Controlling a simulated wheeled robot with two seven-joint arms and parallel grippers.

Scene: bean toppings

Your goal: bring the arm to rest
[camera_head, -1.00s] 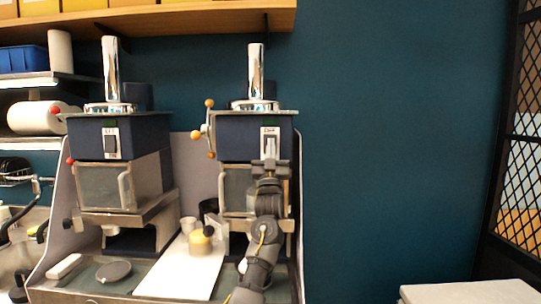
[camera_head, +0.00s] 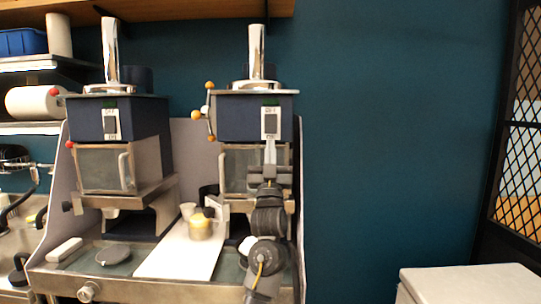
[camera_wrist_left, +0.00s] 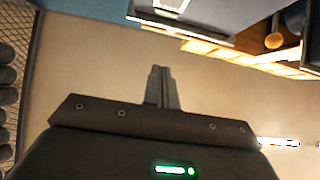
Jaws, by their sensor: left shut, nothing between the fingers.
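My left arm rises from the lower middle of the head view, in front of the right-hand machine (camera_head: 232,124). My left gripper (camera_head: 270,148) points up at its end, with its fingertips just below the switch plate on that machine's front. In the left wrist view the fingers (camera_wrist_left: 161,72) are together and empty, with nothing at their tips. My right gripper is in neither view.
A similar machine (camera_head: 145,118) stands on the left. Between them a white board (camera_head: 180,254) holds a yellowish container (camera_head: 200,230) and small cups. A white-topped block (camera_head: 470,284) is at lower right. The space before the blue wall (camera_head: 390,140) looks clear.

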